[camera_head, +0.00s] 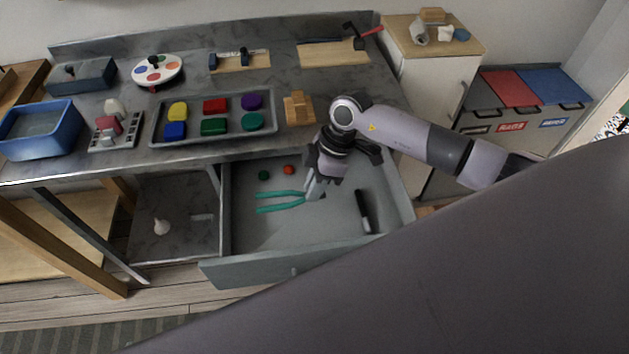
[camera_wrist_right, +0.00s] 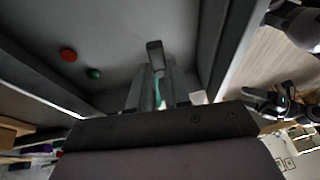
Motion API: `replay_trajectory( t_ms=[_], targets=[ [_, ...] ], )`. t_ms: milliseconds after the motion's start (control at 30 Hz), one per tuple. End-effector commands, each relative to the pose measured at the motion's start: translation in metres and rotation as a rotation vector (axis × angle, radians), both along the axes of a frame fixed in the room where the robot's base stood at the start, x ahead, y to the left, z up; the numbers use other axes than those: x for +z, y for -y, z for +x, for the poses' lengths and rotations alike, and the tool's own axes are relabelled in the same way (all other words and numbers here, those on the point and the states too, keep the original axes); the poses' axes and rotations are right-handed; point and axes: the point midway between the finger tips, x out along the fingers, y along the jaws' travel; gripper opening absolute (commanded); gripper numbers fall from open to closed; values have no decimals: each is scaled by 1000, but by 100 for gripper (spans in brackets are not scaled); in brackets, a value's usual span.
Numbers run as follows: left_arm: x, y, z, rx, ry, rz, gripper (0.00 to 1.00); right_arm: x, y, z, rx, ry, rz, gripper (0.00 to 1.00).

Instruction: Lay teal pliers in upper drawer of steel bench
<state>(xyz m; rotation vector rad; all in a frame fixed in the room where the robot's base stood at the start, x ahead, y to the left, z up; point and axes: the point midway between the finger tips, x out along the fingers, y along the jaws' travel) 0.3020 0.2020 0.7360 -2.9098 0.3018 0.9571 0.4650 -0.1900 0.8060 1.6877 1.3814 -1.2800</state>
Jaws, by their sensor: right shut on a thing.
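The teal pliers (camera_head: 281,207) are in my right gripper (camera_head: 316,188), their two handles pointing left. The gripper is shut on the head end of the pliers, inside the outline of the open upper drawer (camera_head: 250,271) of the steel bench (camera_head: 300,82). In the right wrist view a teal strip of the pliers (camera_wrist_right: 161,88) shows between the fingers (camera_wrist_right: 160,100), with the grey drawer floor beyond. I cannot tell whether the pliers touch the floor. My left gripper is not seen in the head view.
The drawer holds a dark-handled tool (camera_head: 363,212), a red piece (camera_head: 289,169) and a green piece (camera_head: 264,175). On the bench stand a tray of coloured blocks (camera_head: 155,138), a wooden block stand (camera_head: 298,108) and a blue bin (camera_head: 62,142).

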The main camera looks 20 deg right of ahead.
Motion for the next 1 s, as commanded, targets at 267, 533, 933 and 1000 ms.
replay_trajectory(
  t_ms=[267, 533, 933, 1000],
  targets=[
    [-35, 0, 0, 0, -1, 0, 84, -32, 0, 0, 1, 0, 0, 0],
    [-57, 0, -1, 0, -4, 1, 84, -54, 0, 0, 0, 0, 0, 0],
    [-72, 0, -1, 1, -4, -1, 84, -92, 0, 0, -1, -1, 0, 0],
    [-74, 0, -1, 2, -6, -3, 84, -98, 0, 0, 0, -1, 0, 0]
  ],
)
